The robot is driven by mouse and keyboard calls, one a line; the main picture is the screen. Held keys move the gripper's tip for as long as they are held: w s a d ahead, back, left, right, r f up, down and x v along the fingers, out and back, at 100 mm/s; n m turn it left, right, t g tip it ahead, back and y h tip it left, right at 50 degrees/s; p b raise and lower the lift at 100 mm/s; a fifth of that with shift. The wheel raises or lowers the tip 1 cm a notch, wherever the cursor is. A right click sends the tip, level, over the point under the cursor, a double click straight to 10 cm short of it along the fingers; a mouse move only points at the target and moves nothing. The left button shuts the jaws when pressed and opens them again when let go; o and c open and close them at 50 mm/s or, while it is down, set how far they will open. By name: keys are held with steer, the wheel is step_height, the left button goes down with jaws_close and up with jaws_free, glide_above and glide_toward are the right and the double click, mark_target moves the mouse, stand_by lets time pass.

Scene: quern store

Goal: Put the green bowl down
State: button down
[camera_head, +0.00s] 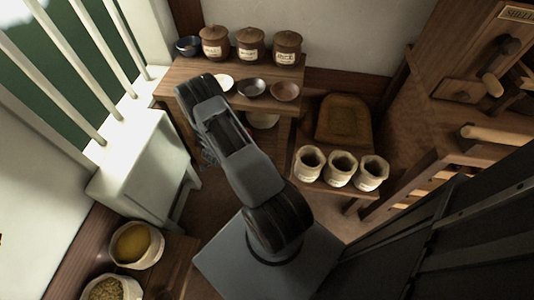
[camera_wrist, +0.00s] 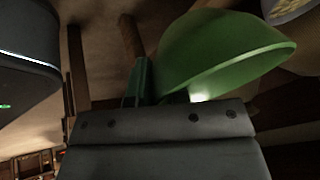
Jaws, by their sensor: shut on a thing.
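The green bowl (camera_wrist: 215,48) fills the upper middle of the wrist view, its smooth outer side and part of its rim showing. My gripper (camera_wrist: 165,88) is shut on it, with one finger visible at the bowl's left side. The other finger is mostly hidden. The bowl appears tilted in the wrist view, and I cannot tell its true tilt. In the head view my arm hides the bowl, and the gripper shows only partly beside the wooden table (camera_head: 172,75). I cannot see anything supporting the bowl.
The table holds a dark blue bowl (camera_head: 187,46), lidded jars (camera_head: 250,45), a white bowl (camera_head: 222,84), a grey bowl (camera_head: 251,88) and a reddish bowl (camera_head: 285,91). Three pale sacks (camera_head: 341,169) stand right. A white cabinet (camera_head: 135,170) and grain sacks (camera_head: 136,245) are left.

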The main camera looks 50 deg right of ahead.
steer(key=s+d+f+m+g+b, duration=0.2)
steer(key=s+f+m, duration=0.1)
steer(key=f+m, duration=0.15)
steer(key=shift+m, duration=0.25)
steer(key=d, duration=0.6)
steer(key=s+d+b, duration=0.1)
steer(key=d, duration=0.4)
steer(key=s+d+b, duration=0.1)
steer(key=d, duration=0.5)
steer(key=shift+s+d+r, duration=0.1)
steer(key=shift+d+r, duration=0.2)
steer(key=shift+f+b, duration=1.1)
steer(key=shift+f, duration=0.65)
steer(key=shift+f, duration=0.1)
steer(key=c, duration=1.1)
jaws_free()
steer(key=p+v, duration=0.5)
steer(key=v, duration=0.7)
